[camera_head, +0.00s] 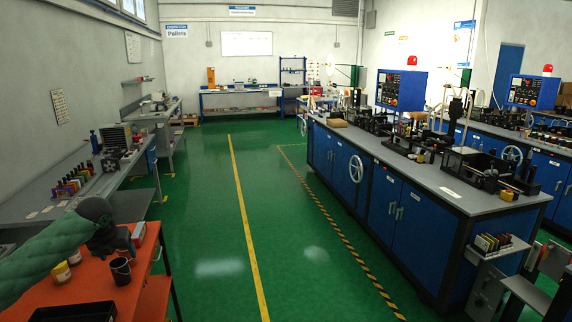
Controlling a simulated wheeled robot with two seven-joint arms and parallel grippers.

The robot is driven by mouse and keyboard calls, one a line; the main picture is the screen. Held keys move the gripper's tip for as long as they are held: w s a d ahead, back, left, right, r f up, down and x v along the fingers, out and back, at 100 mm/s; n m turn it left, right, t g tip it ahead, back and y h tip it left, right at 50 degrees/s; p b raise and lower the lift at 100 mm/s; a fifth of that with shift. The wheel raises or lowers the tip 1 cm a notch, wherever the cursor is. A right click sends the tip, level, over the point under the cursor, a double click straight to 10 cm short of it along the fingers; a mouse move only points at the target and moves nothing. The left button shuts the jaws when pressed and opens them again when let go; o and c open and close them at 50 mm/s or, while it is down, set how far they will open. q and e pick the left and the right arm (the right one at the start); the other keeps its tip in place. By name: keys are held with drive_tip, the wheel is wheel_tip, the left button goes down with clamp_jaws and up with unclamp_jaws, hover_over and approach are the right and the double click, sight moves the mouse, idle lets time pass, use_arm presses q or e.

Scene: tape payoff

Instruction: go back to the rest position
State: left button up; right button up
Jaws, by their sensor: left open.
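My left arm, in a green sleeve, comes in from the left edge in the head view. Its dark left gripper (112,246) is over the orange table at the lower left. It is open, with nothing visible in it. My right gripper is not in view.
The orange table (88,284) holds a black cup (121,271), small jars (61,273) and a black tray (75,312). A grey bench (125,176) runs along the left wall. Blue machine cabinets (385,200) stand right. The green floor (215,220) between is clear.

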use_arm(q)
drive_tip(key=s+d+f+n+h, duration=0.1)
drive_tip(key=s+d+f+n, duration=0.5)
drive_tip(key=s+d+f, duration=0.45)
drive_tip(key=s+d+f+n+h, duration=0.1)
drive_tip(key=s+d+f+n, duration=0.6)
drive_tip(key=d+f, duration=0.55)
drive_tip(key=shift+s+d+f+n, duration=0.45)
drive_tip(key=shift+s+d+n, duration=1.15)
drive_tip(key=shift+s+n, duration=4.25)
drive_tip(key=shift+s+d+f+n, duration=0.45)
drive_tip(key=shift+s+d+n, duration=2.05)
drive_tip(key=shift+s, duration=5.85)
wheel_tip(320, 180, down, 26)
drive_tip(key=w+n+g, duration=0.2)
drive_tip(key=s+f, duration=0.4)
drive_tip(key=f, duration=0.7)
drive_tip(key=s+f, duration=0.4)
drive_tip(key=f, duration=0.8)
drive_tip(key=shift+g+b, duration=0.3)
drive_tip(key=shift+b, duration=0.05)
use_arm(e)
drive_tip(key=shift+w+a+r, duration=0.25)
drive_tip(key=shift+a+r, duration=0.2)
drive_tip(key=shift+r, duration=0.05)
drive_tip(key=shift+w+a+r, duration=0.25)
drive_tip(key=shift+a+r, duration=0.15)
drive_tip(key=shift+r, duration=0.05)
